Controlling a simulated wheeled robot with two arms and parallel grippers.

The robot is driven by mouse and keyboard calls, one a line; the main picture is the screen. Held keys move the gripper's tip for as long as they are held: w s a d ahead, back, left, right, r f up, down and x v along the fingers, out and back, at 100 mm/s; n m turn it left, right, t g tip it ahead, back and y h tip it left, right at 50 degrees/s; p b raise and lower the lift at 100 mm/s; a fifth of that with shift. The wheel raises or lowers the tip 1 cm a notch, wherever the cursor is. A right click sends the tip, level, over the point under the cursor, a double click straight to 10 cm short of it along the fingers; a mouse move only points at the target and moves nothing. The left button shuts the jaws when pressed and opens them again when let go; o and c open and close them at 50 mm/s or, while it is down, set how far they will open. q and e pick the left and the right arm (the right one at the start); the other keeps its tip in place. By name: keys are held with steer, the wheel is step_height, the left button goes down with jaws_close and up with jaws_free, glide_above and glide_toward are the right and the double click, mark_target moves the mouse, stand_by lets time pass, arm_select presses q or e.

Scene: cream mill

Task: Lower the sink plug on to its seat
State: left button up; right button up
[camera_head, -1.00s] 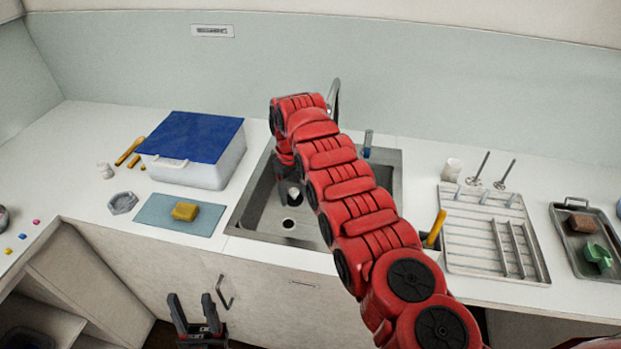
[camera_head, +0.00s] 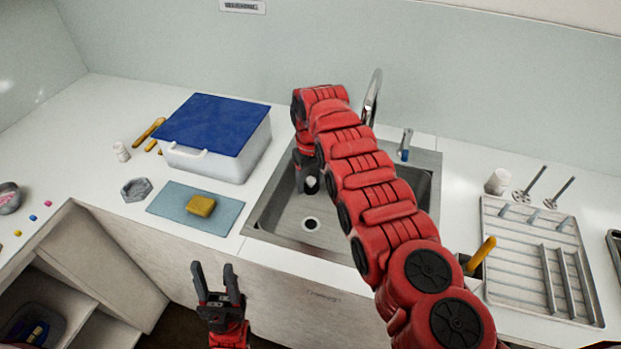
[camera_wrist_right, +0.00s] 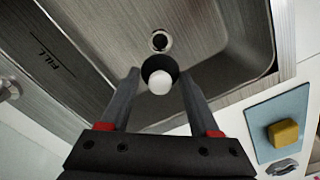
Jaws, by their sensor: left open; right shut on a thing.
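The sink plug (camera_head: 311,184), a dark disc with a white knob, is held by my right gripper (camera_wrist_right: 160,74) over the sink basin (camera_head: 277,221). In the right wrist view the plug (camera_wrist_right: 160,80) sits between the two fingertips, which are shut on it. The round drain seat (camera_head: 310,224) is open in the basin floor. It also shows just beyond the plug in the right wrist view (camera_wrist_right: 160,41), so the plug is off to one side of it. My red right arm hides part of the basin. My left gripper (camera_head: 216,277) is open and empty before the cabinet front.
A tap (camera_head: 373,97) stands behind the sink. A blue-lidded box (camera_head: 213,130) and a yellow sponge (camera_head: 201,205) on a blue mat (camera_head: 167,206) are on the left. A drying rack (camera_head: 505,280) is on the right. A yellow handle (camera_head: 481,252) stands near my arm.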

mark_target(310, 187)
step_height(310, 187, down, 3)
steer(key=shift+s+f+b, duration=0.1)
steer(key=shift+b, duration=1.15)
step_height(310, 187, down, 13)
steer(key=b, duration=1.2)
steer(key=shift+r+b, duration=0.2)
steer(key=shift+b, duration=0.2)
steer(key=shift+r+p, duration=0.1)
steer(key=shift+p, duration=0.2)
steer(key=shift+f+b, duration=0.3)
steer(key=shift+f, duration=0.05)
steer(key=shift+f+b, duration=0.25)
steer(key=shift+b, duration=0.15)
steer(key=o, duration=1.3)
